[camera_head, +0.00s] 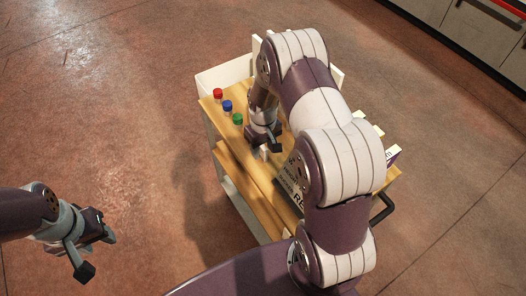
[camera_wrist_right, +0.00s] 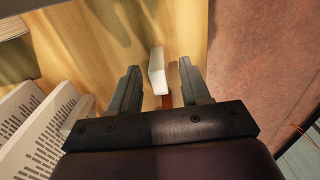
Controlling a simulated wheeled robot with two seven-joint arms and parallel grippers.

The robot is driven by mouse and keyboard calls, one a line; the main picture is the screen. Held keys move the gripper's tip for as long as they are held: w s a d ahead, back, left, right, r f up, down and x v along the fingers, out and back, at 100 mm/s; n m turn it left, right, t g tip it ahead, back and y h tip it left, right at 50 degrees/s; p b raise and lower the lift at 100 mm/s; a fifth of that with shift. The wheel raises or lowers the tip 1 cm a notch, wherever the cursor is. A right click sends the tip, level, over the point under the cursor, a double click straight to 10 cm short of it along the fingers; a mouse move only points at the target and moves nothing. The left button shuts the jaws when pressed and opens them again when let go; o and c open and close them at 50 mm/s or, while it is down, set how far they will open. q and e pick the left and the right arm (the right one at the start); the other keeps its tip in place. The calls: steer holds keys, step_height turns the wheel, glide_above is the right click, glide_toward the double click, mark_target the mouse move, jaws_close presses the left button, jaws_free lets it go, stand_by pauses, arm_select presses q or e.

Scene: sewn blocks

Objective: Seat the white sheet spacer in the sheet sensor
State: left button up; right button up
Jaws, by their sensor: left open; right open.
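A small white block (camera_wrist_right: 156,72), which looks like the white sheet spacer, stands on the wooden top between the spread fingers of my right gripper (camera_wrist_right: 158,68). Gaps show on both sides, so the fingers do not grip it. An orange-brown strip (camera_wrist_right: 167,101) shows just below it. In the head view my right gripper (camera_head: 264,144) is low over the cart top, and my arm hides much of the cart. My left gripper (camera_head: 97,256) is open and empty above the floor at the left. I cannot make out the sheet sensor for certain.
The wooden cart top (camera_head: 213,104) holds red (camera_head: 218,93), blue (camera_head: 227,105) and green (camera_head: 237,118) capped items at its left. The cart has a dark handle (camera_head: 384,210). Open floor lies left of the cart.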

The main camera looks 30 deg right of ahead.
steer(key=shift+d, duration=0.15)
jaws_close()
steer(key=shift+r, duration=0.1)
